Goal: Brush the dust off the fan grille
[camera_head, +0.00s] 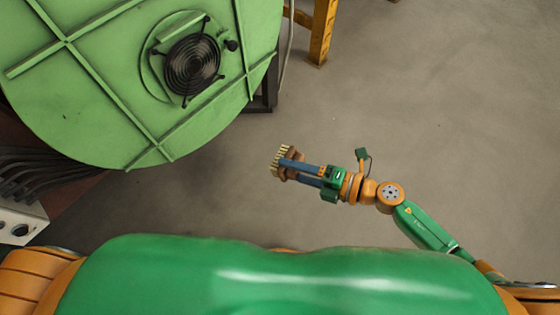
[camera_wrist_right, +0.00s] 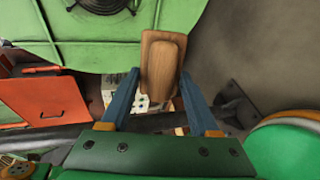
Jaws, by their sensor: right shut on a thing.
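The fan grille (camera_head: 192,65) is a round black wire guard on the green round furnace end (camera_head: 110,120), at the upper left of the head view. Part of it shows at the top of the right wrist view (camera_wrist_right: 103,3). My right gripper (camera_head: 292,172) is shut on a wooden brush (camera_head: 285,163) with pale bristles. The bristles point left in the head view, and the brush is apart from the grille, below and right of it. In the right wrist view the brush's wooden back (camera_wrist_right: 162,65) sits between the blue fingers. My left gripper is not in view.
A yellow post (camera_head: 322,32) stands at the top. Dark curved bars or hoses (camera_head: 45,165) and a white box (camera_head: 20,220) are at the left. An orange-red box (camera_wrist_right: 45,105) shows in the wrist view. The grey floor (camera_head: 440,110) at right is clear.

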